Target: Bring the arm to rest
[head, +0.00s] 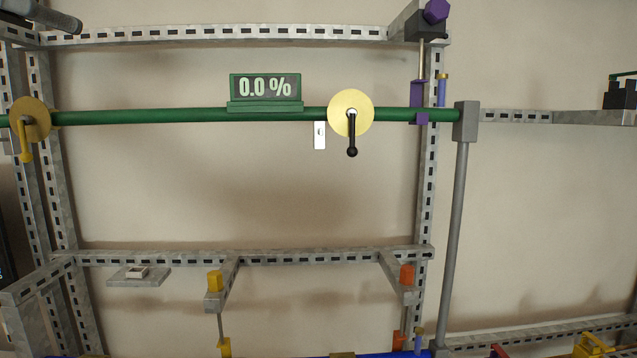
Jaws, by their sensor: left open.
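I cannot clearly make out my left gripper's fingers or anything held in them. A dark grey cylindrical part reaches in at the top left corner, and I cannot tell whether it belongs to my arm. My right gripper is not in view. A green horizontal pipe (180,116) crosses the frame. It carries a green display (265,88) reading 0.0 %. A yellow disc with a black handle (351,112) sits on the pipe, its handle hanging down. Another yellow disc with a yellow handle (29,119) is at the left, also pointing down.
A slotted metal frame (230,33) surrounds the pipe. A purple clamp (418,101) grips the pipe near a grey post (456,230). Lower brackets carry a yellow block (214,281) and an orange block (407,275).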

